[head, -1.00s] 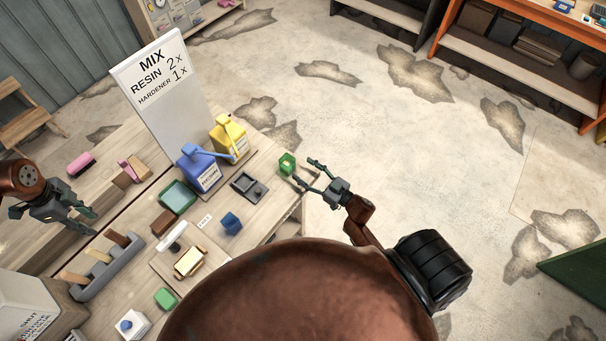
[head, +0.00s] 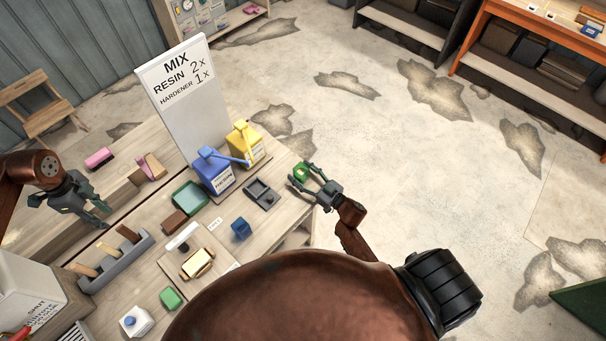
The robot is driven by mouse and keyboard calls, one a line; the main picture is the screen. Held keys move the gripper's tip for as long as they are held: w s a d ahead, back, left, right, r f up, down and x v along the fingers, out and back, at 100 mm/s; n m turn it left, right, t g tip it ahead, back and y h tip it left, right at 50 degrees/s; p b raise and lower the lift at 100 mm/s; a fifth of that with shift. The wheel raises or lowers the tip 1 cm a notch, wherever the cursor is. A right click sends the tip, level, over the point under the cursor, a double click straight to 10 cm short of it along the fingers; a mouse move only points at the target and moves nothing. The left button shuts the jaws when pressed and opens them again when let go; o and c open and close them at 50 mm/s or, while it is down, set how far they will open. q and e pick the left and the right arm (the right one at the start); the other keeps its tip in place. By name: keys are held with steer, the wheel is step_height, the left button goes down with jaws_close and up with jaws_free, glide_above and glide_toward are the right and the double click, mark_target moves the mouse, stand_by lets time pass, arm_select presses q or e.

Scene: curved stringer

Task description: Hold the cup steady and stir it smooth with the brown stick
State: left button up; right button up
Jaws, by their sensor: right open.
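A small green cup (head: 301,174) stands at the right end of the wooden bench. My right gripper (head: 303,175) is open, with its fingers on either side of the cup; I cannot tell whether they touch it. The brown stick (head: 128,233) stands in a grey rack (head: 116,261) on the left part of the bench, at the rack's far end, beside a pale stick (head: 106,249) and a tan stick (head: 81,269). My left gripper (head: 102,211) is open and empty, above the bench behind and left of the rack.
A blue resin jug (head: 213,173) and a yellow hardener jug (head: 243,144) with pump spouts stand before the mix sign (head: 185,95). A dark tray (head: 261,194), a green tray (head: 188,197) and a blue block (head: 241,229) lie left of the cup.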

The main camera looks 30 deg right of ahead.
mark_target(120, 228)
steer(key=shift+c, duration=0.3)
steer(key=c, duration=1.1)
arm_select(q)
steer(key=o, duration=0.3)
arm_select(e)
steer(key=shift+c, duration=0.4)
arm_select(q)
steer(key=shift+o, duration=0.2)
steer(key=shift+s+d+f+m, duration=0.1)
steer(key=shift+s+f+m, duration=0.05)
steer(key=shift+f+m, duration=2.7)
steer(key=shift+s+f+m, duration=0.1)
steer(key=shift+f+m, duration=2.35)
steer(key=shift+f, duration=0.75)
